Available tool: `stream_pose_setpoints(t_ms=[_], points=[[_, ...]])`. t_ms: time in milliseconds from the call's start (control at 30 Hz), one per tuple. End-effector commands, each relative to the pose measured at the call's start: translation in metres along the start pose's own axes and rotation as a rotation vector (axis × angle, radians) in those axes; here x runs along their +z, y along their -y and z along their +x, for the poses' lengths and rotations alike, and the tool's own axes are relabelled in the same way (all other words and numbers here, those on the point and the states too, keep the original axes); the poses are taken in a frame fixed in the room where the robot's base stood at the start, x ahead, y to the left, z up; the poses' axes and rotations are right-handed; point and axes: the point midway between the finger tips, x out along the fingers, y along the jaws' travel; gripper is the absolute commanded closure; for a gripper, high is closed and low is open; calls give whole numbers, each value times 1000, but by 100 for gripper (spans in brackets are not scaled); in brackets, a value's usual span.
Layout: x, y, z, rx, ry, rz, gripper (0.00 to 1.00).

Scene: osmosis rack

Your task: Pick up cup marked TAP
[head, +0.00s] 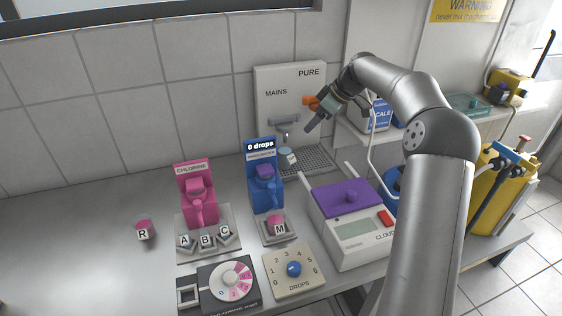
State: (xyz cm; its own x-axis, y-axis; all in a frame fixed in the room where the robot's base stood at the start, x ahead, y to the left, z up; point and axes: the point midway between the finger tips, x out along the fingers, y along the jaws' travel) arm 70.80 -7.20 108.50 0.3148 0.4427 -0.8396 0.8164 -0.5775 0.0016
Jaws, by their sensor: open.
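A small cup with a light blue top (286,155) stands by the drip grating under the tap of the MAINS/PURE panel. Its white label is too small to read, so I cannot tell if it says TAP. My gripper (309,128) is open, above and to the right of this cup, in front of the panel. It appears empty and apart from the cup. Its fingers look close together from this angle.
The MAINS/PURE panel (262,105) stands behind, with an orange part (311,102) near my gripper. A blue dispenser (264,187) stands in front, left of the cup. A purple-lidded machine (349,195) is to the right. A cup marked R (145,231) stands far left.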

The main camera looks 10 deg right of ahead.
Motion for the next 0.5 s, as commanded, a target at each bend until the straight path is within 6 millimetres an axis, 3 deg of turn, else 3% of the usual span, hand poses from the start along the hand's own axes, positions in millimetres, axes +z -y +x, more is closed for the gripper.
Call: stream_pose_setpoints(t_ms=[300, 500], points=[[-1, 2, 70, -6, 4, 2, 32], [-1, 2, 98, -3, 3, 1, 32]])
